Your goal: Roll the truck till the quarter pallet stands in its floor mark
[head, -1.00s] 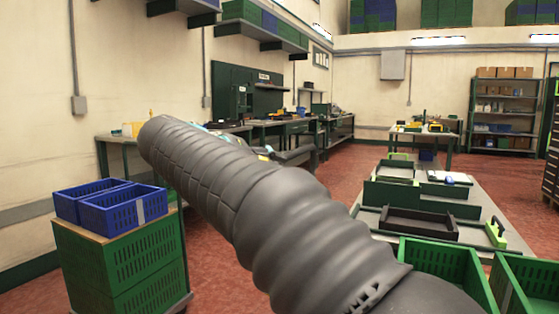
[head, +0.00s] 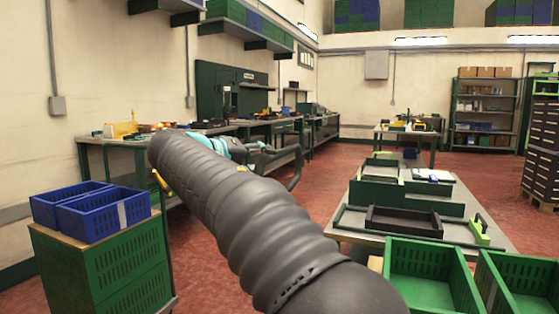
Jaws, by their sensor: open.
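I cannot make out a quarter pallet or its floor mark. A teal and black piece with a curved black bar (head: 293,170) shows behind my dark sleeved arm. I cannot tell whether it belongs to a truck or to my own arm. A small yellow hooked piece shows under the far end of the sleeve. My arm crosses the middle of the view from lower right to upper left and hides the floor behind it. My gripper cannot be made out beyond the sleeve.
Green crates (head: 100,270) carrying blue crates (head: 120,214) stand at left. A grey table (head: 345,228) with trays and open green crates (head: 430,290) is at right. Workbenches (head: 115,140) line the left wall. Red floor (head: 325,185) is open between. A dark stack on wooden pallets (head: 541,200) stands far right.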

